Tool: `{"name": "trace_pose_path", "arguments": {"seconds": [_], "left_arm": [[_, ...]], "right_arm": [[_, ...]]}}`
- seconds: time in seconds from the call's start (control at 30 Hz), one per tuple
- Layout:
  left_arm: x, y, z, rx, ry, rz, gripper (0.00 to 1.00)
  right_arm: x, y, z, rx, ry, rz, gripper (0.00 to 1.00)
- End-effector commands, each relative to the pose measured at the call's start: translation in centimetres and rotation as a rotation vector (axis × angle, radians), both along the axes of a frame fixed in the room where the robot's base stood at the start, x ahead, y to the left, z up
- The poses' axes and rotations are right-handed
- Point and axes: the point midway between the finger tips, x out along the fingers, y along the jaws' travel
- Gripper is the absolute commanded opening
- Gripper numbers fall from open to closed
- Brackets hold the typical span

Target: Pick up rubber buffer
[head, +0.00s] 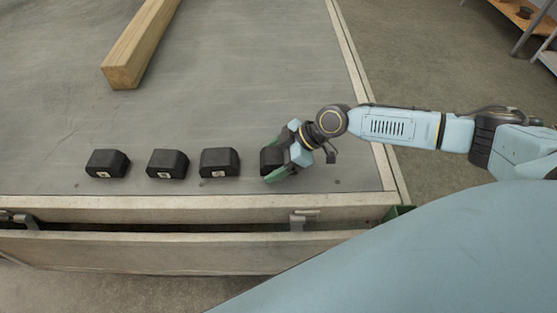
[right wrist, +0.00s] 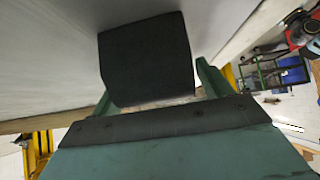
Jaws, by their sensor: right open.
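Several black rubber buffers stand in a row near the front edge of the grey trailer bed (head: 240,70). From the left they are one buffer (head: 107,164), a second (head: 167,164) and a third (head: 219,163). The rightmost buffer (head: 272,159) is at my right gripper (head: 276,166), partly hidden by it. In the right wrist view this dark buffer (right wrist: 148,58) lies ahead, between the open green fingers (right wrist: 155,90). I cannot tell whether the fingers touch it. My left gripper is not in view.
A wooden beam (head: 140,45) lies on the bed at the upper left. A pale frame rail (head: 150,208) runs along the front edge, with metal latches (head: 303,219) on it. The middle of the bed is clear.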

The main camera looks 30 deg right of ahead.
Motion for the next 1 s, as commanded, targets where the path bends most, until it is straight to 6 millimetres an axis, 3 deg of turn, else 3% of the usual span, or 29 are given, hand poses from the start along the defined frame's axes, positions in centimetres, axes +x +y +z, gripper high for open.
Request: {"name": "trace_pose_path", "arguments": {"seconds": [0.13, 0.53, 0.83, 1.0], "left_arm": [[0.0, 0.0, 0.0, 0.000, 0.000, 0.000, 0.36], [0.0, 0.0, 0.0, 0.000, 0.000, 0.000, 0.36], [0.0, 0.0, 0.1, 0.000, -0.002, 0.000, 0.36], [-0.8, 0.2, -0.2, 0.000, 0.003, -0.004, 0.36]], "right_arm": [[0.0, 0.0, 0.0, 0.000, 0.000, 0.000, 0.76], [0.0, 0.0, 0.1, 0.000, 0.000, 0.000, 0.23], [0.0, 0.0, 0.3, 0.001, -0.002, 0.000, 0.22], [0.1, 0.0, 1.6, 0.001, -0.002, 0.000, 0.22]]}}
